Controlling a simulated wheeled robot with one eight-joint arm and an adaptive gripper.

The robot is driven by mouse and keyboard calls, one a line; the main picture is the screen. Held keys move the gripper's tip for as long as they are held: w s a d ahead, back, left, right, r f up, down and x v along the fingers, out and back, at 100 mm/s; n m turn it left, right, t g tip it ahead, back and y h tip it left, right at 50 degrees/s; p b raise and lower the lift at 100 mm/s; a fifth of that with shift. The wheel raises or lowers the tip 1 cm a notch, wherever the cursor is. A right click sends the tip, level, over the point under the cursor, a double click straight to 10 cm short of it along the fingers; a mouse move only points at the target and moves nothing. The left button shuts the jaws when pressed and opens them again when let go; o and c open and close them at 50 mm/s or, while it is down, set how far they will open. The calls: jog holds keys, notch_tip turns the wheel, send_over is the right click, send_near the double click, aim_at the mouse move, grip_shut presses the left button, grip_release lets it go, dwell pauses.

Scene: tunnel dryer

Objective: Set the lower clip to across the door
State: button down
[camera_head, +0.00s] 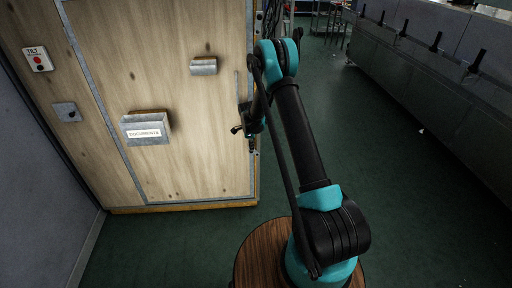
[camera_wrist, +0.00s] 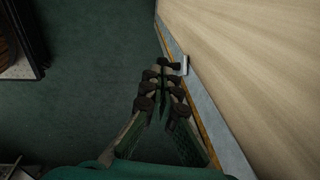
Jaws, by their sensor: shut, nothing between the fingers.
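The wooden door (camera_head: 175,95) has a grey metal border and fills the left of the head view; its face also shows at the right of the wrist view (camera_wrist: 250,60). My gripper (camera_head: 240,129) is at the door's right edge, low on the arm. In the wrist view my gripper (camera_wrist: 161,78) is shut, with its fingers together and nothing between them. A small pale metal piece (camera_wrist: 184,65), apparently the lower clip, sits at the door's edge just beyond the fingertips. A dark bar lies beside it; the fingers partly hide it, so its angle and any contact are unclear.
A documents box (camera_head: 146,128) and a metal bracket (camera_head: 203,66) stick out from the door. A long grey cabinet row (camera_head: 440,90) stands at the right. The green floor (camera_head: 400,190) between is clear.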

jog(key=a+h, duration=0.1)
jog(key=a+f+h, duration=0.1)
jog(key=h, duration=0.1)
jog(key=shift+a, duration=0.1)
jog(key=shift+a+f, duration=1.35)
jog(key=shift+f, duration=0.25)
jog(key=shift+a+f, duration=0.25)
jog(key=shift+f, duration=0.25)
